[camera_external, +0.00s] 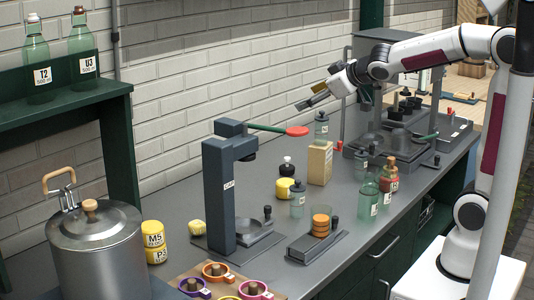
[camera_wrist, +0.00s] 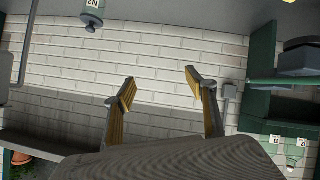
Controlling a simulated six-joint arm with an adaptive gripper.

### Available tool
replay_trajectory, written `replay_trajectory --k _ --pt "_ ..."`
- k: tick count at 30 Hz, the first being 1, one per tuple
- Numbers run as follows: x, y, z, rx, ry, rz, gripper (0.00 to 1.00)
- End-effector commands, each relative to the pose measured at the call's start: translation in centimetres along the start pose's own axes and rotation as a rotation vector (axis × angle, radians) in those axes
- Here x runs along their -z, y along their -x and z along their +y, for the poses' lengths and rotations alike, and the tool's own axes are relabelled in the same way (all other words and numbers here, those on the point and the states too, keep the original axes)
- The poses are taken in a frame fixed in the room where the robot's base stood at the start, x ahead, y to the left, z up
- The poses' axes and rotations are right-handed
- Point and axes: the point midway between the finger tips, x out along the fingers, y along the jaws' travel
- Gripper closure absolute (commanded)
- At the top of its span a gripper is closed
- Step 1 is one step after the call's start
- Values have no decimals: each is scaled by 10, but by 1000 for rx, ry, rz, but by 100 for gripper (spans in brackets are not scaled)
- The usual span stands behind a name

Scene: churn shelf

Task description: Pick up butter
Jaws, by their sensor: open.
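I cannot tell for sure which thing is the butter. A small pale yellow lump (camera_external: 197,228) lies on the grey counter left of the dark lever stand, and a round yellow piece (camera_external: 284,188) sits farther back under or beside a dark-topped item. My gripper (camera_external: 308,101) is high above the back of the counter, near the brick wall, well apart from both. In the wrist view my gripper (camera_wrist: 160,77) is open, its two yellow-padded fingers spread with nothing between them. No yellow lump shows clearly there.
The lever stand (camera_external: 218,195) with a red-tipped arm rises mid-counter. Glass bottles (camera_external: 369,196), a wooden block (camera_external: 319,162) and a low tray (camera_external: 317,246) stand to the right.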

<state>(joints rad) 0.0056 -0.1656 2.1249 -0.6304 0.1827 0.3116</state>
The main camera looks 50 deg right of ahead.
Motion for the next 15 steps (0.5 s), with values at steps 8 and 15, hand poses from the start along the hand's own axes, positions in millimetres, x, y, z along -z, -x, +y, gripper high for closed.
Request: replay_trajectory --k 8,15 --pt "46 -57 -22 72 88 128 44" --pt "74 -101 -55 172 159 226 44"
